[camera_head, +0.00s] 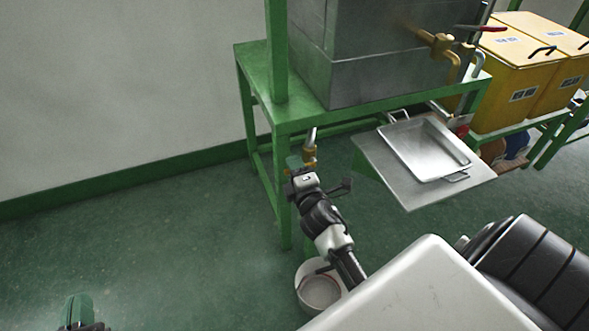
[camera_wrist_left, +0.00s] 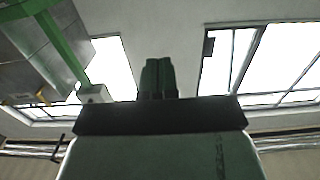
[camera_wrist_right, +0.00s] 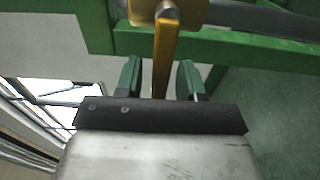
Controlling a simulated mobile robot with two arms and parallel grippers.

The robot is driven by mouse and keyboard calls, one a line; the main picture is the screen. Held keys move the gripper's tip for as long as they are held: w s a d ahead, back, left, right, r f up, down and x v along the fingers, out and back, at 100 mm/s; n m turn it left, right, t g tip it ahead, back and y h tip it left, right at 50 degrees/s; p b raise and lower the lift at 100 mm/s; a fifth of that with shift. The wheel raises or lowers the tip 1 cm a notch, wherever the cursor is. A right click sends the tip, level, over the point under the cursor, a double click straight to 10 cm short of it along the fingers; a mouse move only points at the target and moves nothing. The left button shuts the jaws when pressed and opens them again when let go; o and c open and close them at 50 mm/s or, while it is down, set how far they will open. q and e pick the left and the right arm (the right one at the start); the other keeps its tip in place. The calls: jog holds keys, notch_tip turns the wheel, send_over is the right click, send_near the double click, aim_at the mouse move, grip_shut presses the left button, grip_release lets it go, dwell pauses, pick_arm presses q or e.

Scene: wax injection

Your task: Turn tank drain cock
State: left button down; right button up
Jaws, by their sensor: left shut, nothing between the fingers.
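A brass cock (camera_head: 310,153) hangs on a pipe under the tank (camera_head: 390,75), beside the green stand's front leg. My right gripper (camera_head: 294,163) is at this cock. The fingers are apart. My left gripper (camera_head: 78,308) is at the lower left of the head view, away from the tank. In the left wrist view its fingers (camera_wrist_left: 158,76) are together and empty.
Another brass cock (camera_head: 440,45) with a red handle is on the tank's side. A metal tray (camera_head: 425,148) rests on a plate right of the stand (camera_head: 240,60). A white bucket (camera_head: 320,290) stands on the floor below my right arm. Yellow bins (camera_head: 515,70) are at right.

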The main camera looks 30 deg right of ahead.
grip_shut()
jog(key=shift+f, duration=0.1)
jog(key=shift+f+n, duration=0.2)
jog(key=shift+n, duration=0.1)
jog(key=shift+f+n+b, duration=0.4)
jog(key=shift+n+b, duration=0.15)
jog(key=shift+n, duration=0.35)
jog(key=shift+d+f+n, duration=0.1)
jog(key=shift+n, duration=0.3)
pick_arm(q)
jog(key=r+t, duration=0.2)
jog(key=r+t+h, duration=0.1)
jog(key=shift+d+r, duration=0.3)
pick_arm(e)
jog(key=shift+o, duration=0.7)
grip_release()
